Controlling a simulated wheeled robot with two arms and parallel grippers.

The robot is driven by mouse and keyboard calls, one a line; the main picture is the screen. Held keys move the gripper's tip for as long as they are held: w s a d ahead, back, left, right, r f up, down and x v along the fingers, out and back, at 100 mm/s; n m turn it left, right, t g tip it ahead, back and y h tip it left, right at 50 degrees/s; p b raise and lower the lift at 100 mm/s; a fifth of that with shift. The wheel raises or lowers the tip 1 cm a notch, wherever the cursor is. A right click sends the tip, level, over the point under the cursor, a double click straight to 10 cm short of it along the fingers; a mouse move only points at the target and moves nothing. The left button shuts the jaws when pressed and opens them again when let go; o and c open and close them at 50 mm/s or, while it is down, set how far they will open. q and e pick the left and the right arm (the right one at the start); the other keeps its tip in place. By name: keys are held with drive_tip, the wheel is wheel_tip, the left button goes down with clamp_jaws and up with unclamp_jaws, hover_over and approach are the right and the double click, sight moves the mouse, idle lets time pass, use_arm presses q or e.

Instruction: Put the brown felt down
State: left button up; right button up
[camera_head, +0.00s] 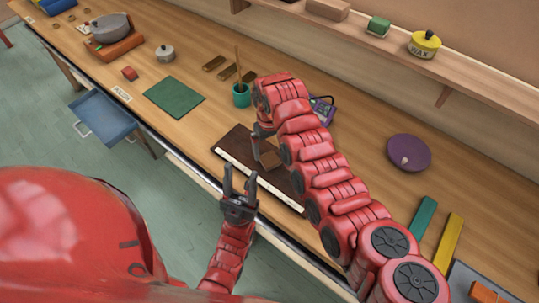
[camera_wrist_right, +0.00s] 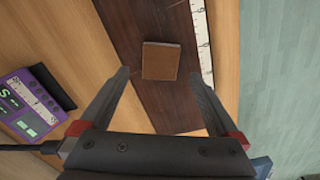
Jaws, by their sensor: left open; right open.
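The brown felt (camera_wrist_right: 160,63), a small square brown piece with a paler edge, lies flat on a dark brown board (camera_wrist_right: 167,20) in the right wrist view. In the head view the brown felt (camera_head: 270,161) shows partly beside my right arm. My right gripper (camera_wrist_right: 160,76) is open and empty, its fingertips apart on either side of the felt's near edge; I see no contact. In the head view my right gripper (camera_head: 262,132) is mostly hidden by its own arm. My left gripper (camera_head: 240,182) is open and empty by the table's front edge.
A white ruler strip (camera_head: 285,196) runs along the board's front edge. A purple device (camera_wrist_right: 32,105) lies beside the board. A teal cup (camera_head: 241,96) with sticks and a green mat (camera_head: 174,98) stand to the left. A purple disc (camera_head: 408,153) lies right. An open blue drawer (camera_head: 103,116) juts out.

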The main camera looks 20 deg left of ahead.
sight(270, 158)
wheel_tip(270, 158, up, 8)
drive_tip(key=b, duration=0.2)
idle(0.5)
